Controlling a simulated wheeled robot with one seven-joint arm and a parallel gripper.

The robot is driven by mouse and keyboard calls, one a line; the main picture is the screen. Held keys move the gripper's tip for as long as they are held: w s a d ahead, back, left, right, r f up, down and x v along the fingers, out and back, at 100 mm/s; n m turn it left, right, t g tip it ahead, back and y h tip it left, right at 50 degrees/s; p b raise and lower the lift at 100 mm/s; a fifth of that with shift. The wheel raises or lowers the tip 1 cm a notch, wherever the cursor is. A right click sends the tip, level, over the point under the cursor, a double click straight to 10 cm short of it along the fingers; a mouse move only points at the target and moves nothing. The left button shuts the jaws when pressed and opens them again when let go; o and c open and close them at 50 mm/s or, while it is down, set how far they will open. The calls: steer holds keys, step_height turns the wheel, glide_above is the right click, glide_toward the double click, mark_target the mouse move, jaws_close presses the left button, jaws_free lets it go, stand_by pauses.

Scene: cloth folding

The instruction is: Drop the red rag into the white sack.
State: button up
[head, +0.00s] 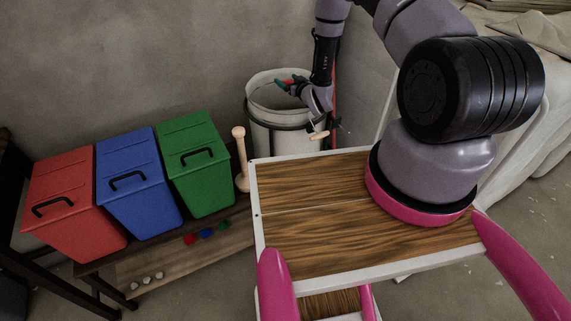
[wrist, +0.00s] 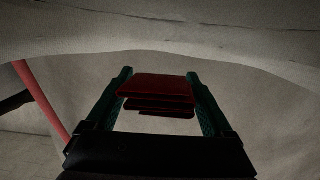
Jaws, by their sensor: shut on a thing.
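My gripper (head: 286,83) is over the open mouth of the white sack (head: 288,143), which stands upright in a dark ring frame against the wall. In the wrist view my gripper (wrist: 158,78) has its green fingers on both sides of the red rag (wrist: 158,88), which is folded in layers. It is shut on the rag. Pale cloth of the sack (wrist: 235,68) fills much of the wrist view beyond the fingers. In the head view only a small bit of red shows at the fingers. The bottom of the sack is hidden.
Red (head: 70,190), blue (head: 138,190) and green (head: 200,172) lidded bins stand on a wooden bench at left. A wooden peg (head: 240,160) stands between the green bin and the sack. A wooden-topped cart (head: 320,245) is in front, and a pale covered thing (head: 530,130) stands at right.

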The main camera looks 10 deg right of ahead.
steer(key=shift+f, duration=0.1)
steer(key=o, duration=1)
steer(key=shift+o, duration=0.2)
step_height(320, 180, up, 10)
